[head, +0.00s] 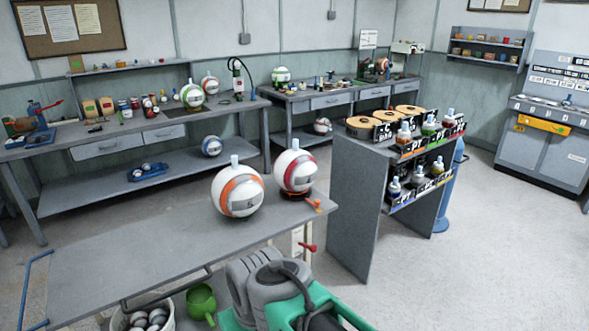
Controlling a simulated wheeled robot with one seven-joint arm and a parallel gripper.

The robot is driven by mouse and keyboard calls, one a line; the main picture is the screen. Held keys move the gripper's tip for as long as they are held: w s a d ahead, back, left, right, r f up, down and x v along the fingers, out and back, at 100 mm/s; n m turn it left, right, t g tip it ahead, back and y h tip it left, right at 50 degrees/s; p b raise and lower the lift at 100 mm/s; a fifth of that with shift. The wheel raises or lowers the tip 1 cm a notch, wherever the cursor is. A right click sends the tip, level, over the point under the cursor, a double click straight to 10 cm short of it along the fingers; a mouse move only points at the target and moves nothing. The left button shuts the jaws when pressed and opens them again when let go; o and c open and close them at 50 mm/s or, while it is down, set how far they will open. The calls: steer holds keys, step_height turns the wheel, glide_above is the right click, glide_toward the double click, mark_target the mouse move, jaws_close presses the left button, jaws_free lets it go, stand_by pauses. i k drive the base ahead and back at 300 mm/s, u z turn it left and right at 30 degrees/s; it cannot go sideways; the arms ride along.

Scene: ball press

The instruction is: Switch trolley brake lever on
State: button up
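A grey-topped trolley or bench (130,265) fills the lower left, with a blue rail handle (35,290) at its left end. A small red lever (307,248) sticks out from a pale plate below the right end of the top. I take it for the brake lever, but it is small and I cannot tell its setting.
Two large balls, orange-white (238,195) and red-white (296,172), stand on the top's right end beside an orange fitting (318,207). A shelf unit (355,200) stands right; open floor (480,240) lies beyond.

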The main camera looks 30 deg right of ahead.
mark_target(313, 248)
steer(key=u, duration=0.5)
steer(key=i, duration=1.15)
steer(key=z, duration=0.1)
